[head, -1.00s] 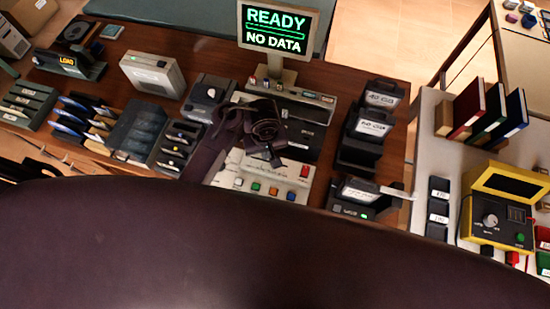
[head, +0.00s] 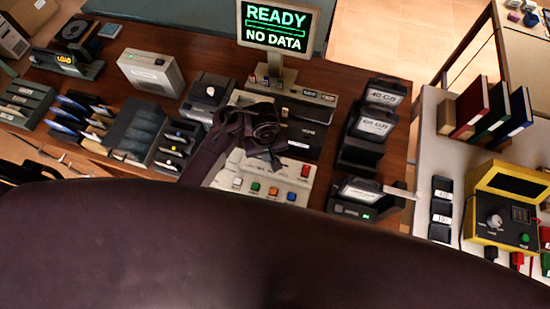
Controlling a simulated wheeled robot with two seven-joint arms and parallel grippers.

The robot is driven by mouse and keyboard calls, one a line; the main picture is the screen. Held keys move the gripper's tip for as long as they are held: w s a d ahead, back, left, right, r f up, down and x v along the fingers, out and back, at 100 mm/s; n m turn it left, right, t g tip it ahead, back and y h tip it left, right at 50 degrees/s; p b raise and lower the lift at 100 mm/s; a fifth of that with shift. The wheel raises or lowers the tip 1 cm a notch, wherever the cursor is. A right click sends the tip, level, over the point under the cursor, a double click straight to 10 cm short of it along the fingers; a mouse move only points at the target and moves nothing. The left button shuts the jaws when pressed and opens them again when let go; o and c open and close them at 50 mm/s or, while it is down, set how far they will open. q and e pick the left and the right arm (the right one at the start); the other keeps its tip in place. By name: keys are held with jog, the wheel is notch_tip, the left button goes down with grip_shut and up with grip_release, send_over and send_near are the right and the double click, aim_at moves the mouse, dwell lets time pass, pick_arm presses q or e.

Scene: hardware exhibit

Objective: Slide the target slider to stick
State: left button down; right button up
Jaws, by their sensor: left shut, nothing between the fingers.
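The beige control console (head: 285,181) stands at the middle of the wooden bench, with white, green, orange, blue and red buttons along its front. My left gripper (head: 276,164) is over the upper part of this console, its dark wrist and arm coming in from the left. Its fingers look closed and empty. The gripper and arm cover part of the panel, and I cannot make out the target slider or its labels. A display (head: 276,27) behind reads "READY" and "NO DATA". My right gripper is not in view.
Black upright cartridge holders (head: 358,154) stand right of the console. A row of slotted trays (head: 136,133) and a grey box (head: 152,74) are to the left. A yellow device (head: 484,229) sits on the pale right table. My dark body fills the lower picture.

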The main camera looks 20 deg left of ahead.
pick_arm(q)
jog(key=shift+f, duration=0.25)
jog(key=shift+d+b, duration=0.3)
jog(key=shift+d, duration=1.4)
dwell(0.3)
jog(key=shift+a+p, duration=0.3)
jog(key=shift+p, duration=0.2)
dwell(0.3)
notch_tip(320, 180, up, 3)
jog(key=shift+f+p, duration=0.2)
jog(key=shift+p, duration=1.05)
jog(key=shift+d+r, duration=0.1)
jog(key=shift+r, duration=2.1)
